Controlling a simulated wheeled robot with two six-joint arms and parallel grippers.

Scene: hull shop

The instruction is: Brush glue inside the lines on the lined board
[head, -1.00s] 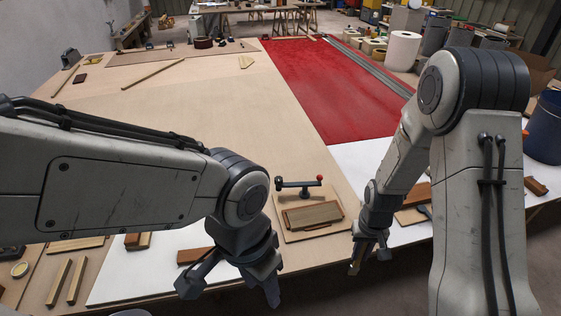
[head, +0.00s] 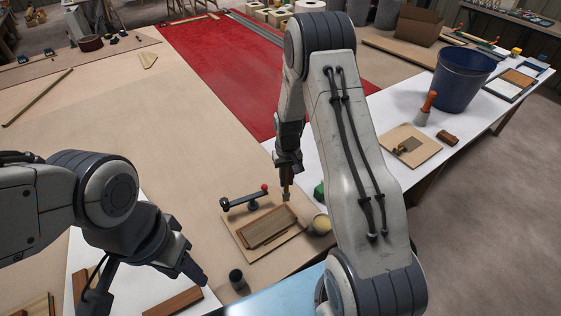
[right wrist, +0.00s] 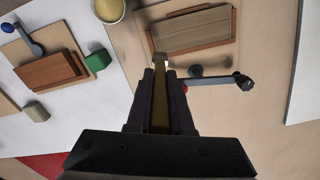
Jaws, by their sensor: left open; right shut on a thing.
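My right gripper (head: 287,176) is shut on a brush (head: 286,192), which points down near the far right corner of a wooden board (head: 266,227). In the right wrist view the brush (right wrist: 160,108) runs forward between the fingers, its pale tip near the board's edge (right wrist: 192,28). The board lies on a thin base panel (head: 236,236) beside a clamp with a red knob (head: 246,199). I cannot make out lines on it, nor whether the tip touches it. A pot of pale glue (head: 321,224) stands right of it. My left gripper (head: 148,286) is open and empty at lower left.
A green block (head: 319,193) is partly behind my right arm. A dark round object (head: 237,279) sits in front. Red sheet (head: 225,75) lies behind.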

